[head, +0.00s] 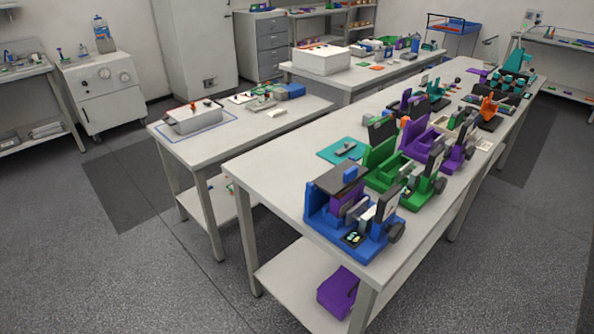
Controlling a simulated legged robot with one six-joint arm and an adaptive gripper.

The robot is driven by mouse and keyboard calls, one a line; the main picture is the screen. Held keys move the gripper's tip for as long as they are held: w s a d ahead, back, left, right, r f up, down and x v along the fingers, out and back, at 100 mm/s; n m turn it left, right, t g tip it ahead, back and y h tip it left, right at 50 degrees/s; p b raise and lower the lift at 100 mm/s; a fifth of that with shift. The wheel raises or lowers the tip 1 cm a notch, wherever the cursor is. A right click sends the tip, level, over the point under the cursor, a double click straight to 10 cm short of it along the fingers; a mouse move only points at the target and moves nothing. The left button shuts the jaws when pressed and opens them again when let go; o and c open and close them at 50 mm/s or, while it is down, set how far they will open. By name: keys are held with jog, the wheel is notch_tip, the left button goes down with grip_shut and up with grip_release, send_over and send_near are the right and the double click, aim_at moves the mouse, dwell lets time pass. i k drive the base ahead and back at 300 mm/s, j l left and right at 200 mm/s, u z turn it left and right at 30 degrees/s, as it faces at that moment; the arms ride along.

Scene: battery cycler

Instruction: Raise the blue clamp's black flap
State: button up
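The blue clamp (318,217) stands on the near end of the long white table. Its black flap (328,182) lies roughly level across the top of the blue body, with a grey piece on it. A purple block shows under the flap, inside the blue frame. A dark upright plate with a white label (388,205) and a dark round knob (396,232) are on the clamp's right side. My gripper is not in this view.
A green clamp (385,172) with an upright dark panel stands close behind the blue one, then purple and other devices along the long table (262,180). A teal mat (335,152) lies to the left. A purple box (338,291) is on the lower shelf. Floor at front left is clear.

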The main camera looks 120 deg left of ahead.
aim_at(334, 181)
jog(key=u, duration=3.25)
jog(key=i+u, duration=0.1)
jog(key=u, duration=0.25)
jog(key=i+j, duration=0.1)
jog(key=i, duration=0.6)
